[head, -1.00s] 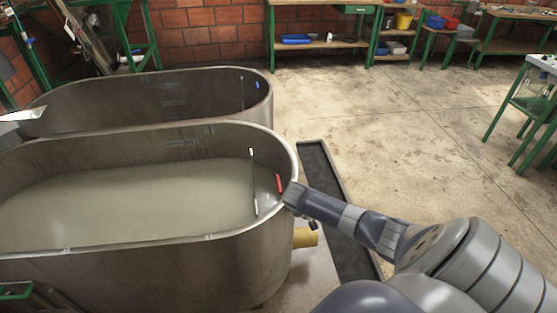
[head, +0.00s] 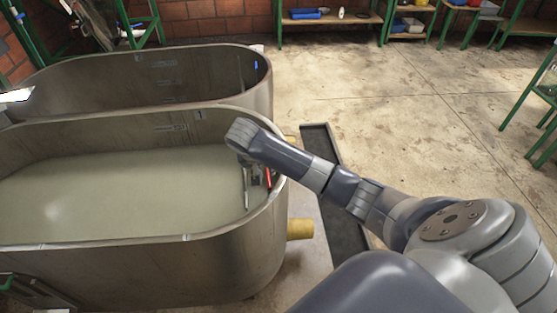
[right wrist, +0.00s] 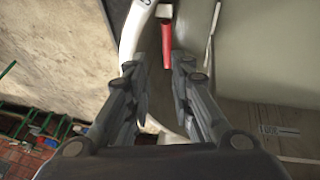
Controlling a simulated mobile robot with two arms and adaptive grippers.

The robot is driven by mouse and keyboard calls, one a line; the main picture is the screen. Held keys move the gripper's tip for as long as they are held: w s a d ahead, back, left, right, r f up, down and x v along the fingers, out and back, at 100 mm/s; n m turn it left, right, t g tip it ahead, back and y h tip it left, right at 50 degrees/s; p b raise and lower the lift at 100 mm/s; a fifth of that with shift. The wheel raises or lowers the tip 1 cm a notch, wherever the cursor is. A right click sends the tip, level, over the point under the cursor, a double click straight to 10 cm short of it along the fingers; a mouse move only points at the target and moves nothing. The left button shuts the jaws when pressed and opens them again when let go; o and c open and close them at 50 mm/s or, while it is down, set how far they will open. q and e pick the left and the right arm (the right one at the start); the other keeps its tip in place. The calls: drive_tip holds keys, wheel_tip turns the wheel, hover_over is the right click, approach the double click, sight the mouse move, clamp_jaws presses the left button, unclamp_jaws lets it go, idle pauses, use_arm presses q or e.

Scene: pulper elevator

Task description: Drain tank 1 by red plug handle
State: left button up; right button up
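Tank 1 (head: 235,262), a grey metal oval tub marked 1 inside its far wall, stands nearest and holds murky greenish water (head: 120,190). The red plug handle (head: 268,179) is upright inside its right end, near the rim; the right wrist view shows it too (right wrist: 166,46). A thin pale rod (head: 246,188) stands just left of it. My right gripper (head: 256,172) points down over this right end, partly hidden by my wrist. In the right wrist view its fingers (right wrist: 160,62) are apart, with the red handle beyond the tips, not gripped. My left gripper is out of view.
A second metal tank (head: 262,92) with a blue handle (head: 256,66) stands behind. A yellow pipe (head: 300,229) juts from tank 1's right end beside a dark floor channel (head: 340,210).

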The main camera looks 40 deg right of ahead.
hover_over(268, 178)
drive_tip(key=s+a, duration=0.2)
drive_tip(key=f, duration=0.5)
drive_tip(key=shift+w+a+f, duration=0.15)
drive_tip(key=shift+w+f, duration=0.1)
drive_tip(key=x, duration=0.3)
drive_tip(key=shift+w+f, duration=0.1)
drive_tip(key=shift+f, duration=0.15)
drive_tip(key=shift+w+d+f, duration=0.1)
drive_tip(key=shift+d+f, duration=0.15)
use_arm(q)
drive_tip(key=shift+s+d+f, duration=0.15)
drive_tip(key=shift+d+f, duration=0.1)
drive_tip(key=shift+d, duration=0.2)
use_arm(e)
drive_tip(key=shift+d+f, duration=0.1)
clamp_jaws()
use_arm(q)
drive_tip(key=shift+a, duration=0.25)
